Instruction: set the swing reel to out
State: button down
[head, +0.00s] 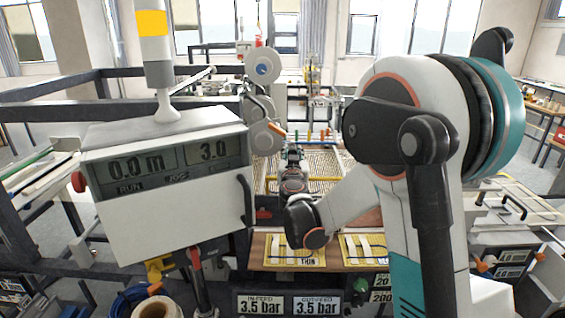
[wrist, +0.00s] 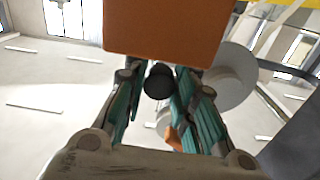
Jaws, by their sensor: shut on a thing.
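The reel stand with pale round discs (head: 262,66) rises behind the display box in the head view, and an orange lever (head: 276,128) shows by its lowest disc. No label reading "out" is legible. My gripper (head: 292,154) is to the right of and just below the lowest disc. In the wrist view my gripper (wrist: 158,92) has its teal fingers closed on a black round knob (wrist: 159,76). A pale disc (wrist: 229,78) is just right of the fingers, and a small orange piece (wrist: 172,137) shows below the knob. What the knob joins is hidden.
The display box (head: 165,190) stands large at the left front with a lamp post on top. Yellow sheets (head: 297,251) lie on a wooden board in front of the mesh bed (head: 325,162). An orange-brown block (wrist: 170,30) covers the upper middle of the wrist view.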

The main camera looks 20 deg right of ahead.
jog(key=s+d+r+n+p, duration=0.1)
jog(key=d+r+n+p, duration=0.2)
jog(key=r, duration=0.7)
jog(key=shift+s+d+r+n, duration=0.2)
jog(key=shift+s+d+n, duration=0.2)
jog(key=shift+d+n, duration=1)
jog(key=c, duration=1.6)
grip_release()
jog(key=o, duration=0.3)
jog(key=shift+s+d, duration=0.1)
